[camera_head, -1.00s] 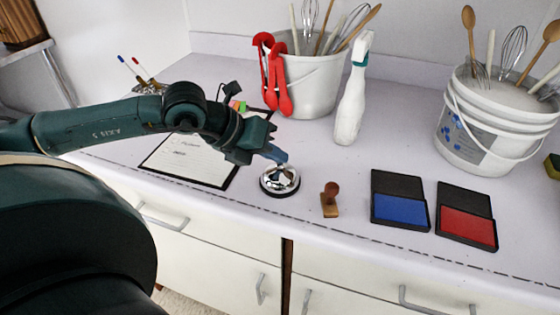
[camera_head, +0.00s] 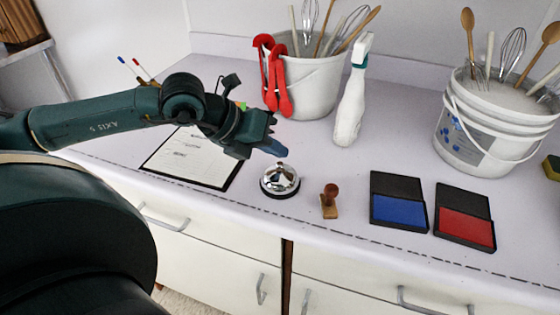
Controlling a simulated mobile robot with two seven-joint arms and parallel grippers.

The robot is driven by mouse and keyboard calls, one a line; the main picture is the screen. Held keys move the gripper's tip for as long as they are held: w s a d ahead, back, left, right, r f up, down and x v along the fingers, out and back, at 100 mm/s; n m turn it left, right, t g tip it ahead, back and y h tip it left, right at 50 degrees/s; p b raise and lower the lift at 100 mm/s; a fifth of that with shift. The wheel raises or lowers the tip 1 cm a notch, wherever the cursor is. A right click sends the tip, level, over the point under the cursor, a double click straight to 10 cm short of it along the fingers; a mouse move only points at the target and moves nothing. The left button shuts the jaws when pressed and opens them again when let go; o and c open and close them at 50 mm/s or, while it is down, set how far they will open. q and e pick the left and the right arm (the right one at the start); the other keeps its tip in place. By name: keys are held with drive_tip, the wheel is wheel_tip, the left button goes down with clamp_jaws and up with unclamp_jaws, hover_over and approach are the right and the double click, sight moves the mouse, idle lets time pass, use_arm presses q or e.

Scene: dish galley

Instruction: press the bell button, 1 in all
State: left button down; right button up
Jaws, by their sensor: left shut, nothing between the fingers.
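The bell (camera_head: 280,181) is a shiny silver dome on a dark base, upright near the counter's front edge. My left gripper (camera_head: 282,152) comes in from the left, shut and empty, with its fingertips just above the top of the bell. The bell's button is at the top of the dome, and a small gap seems to show between it and the fingertips. My right gripper is not in view.
A wooden stamp (camera_head: 330,200) stands right of the bell, then a blue ink pad (camera_head: 399,200) and a red ink pad (camera_head: 465,216). A clipboard (camera_head: 190,158) lies left. A spray bottle (camera_head: 352,100) and two utensil buckets (camera_head: 312,88) (camera_head: 480,150) stand behind.

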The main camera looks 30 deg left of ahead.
use_arm(q)
wheel_tip(320, 180, up, 5)
drive_tip(key=shift+p, duration=1.15)
